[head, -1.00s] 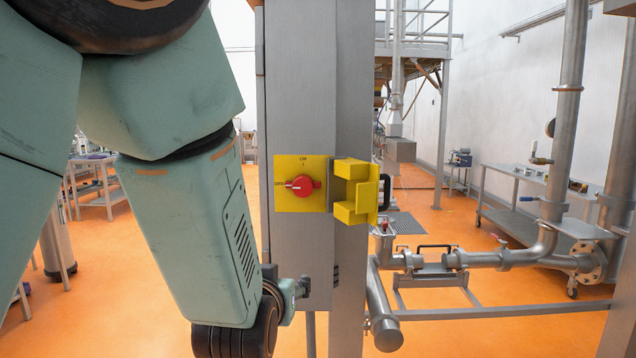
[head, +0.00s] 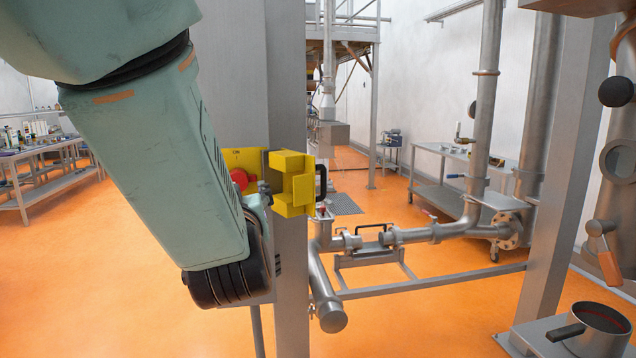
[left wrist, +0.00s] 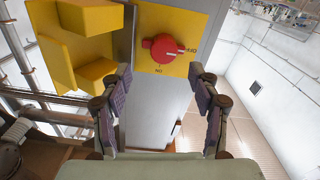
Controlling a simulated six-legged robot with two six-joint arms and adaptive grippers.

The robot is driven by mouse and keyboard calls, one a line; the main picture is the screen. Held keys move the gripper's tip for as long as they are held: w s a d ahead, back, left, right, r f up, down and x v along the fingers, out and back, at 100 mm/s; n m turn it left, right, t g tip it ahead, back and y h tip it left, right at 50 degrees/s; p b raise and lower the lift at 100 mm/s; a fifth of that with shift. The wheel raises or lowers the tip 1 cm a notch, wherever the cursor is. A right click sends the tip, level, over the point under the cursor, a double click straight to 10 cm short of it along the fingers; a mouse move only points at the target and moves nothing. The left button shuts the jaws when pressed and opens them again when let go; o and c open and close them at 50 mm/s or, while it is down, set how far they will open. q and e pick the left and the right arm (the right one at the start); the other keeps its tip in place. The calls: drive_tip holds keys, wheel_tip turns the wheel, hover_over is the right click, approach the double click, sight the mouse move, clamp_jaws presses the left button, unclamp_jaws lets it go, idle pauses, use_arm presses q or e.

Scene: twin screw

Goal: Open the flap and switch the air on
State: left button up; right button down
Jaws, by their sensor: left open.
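The yellow flap (head: 291,183) is swung open to the right of the yellow switch plate (head: 243,157) on the grey column. The red rotary knob (head: 239,178) is partly hidden by my left arm. The left wrist view shows the plate inverted, with the knob (left wrist: 163,48) ahead, its white mark toward the side label and the ON label away from it. The open flap (left wrist: 75,45) is at upper left there. My left gripper (left wrist: 162,88) is open and empty, its fingers apart on both sides below the knob, not touching it. My right gripper is not in view.
Steel pipes (head: 390,238) and a low frame stand right of the column. A dark pot (head: 600,322) is at the lower right. A bench (head: 45,180) stands far left. The orange floor around the column is mostly clear.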

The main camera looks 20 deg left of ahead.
use_arm(q)
drive_tip(key=p+x, duration=0.1)
drive_tip(key=x, duration=0.6)
drive_tip(key=shift+a, duration=0.35)
drive_tip(key=shift+w+a+f, duration=0.15)
drive_tip(key=shift+a, duration=0.1)
drive_tip(key=shift+c, duration=1.1)
drive_tip(key=shift+d, duration=0.35)
drive_tip(key=c, duration=0.4)
drive_tip(key=shift+a, duration=0.15)
drive_tip(key=c, duration=0.3)
drive_tip(key=shift+c, duration=1.3)
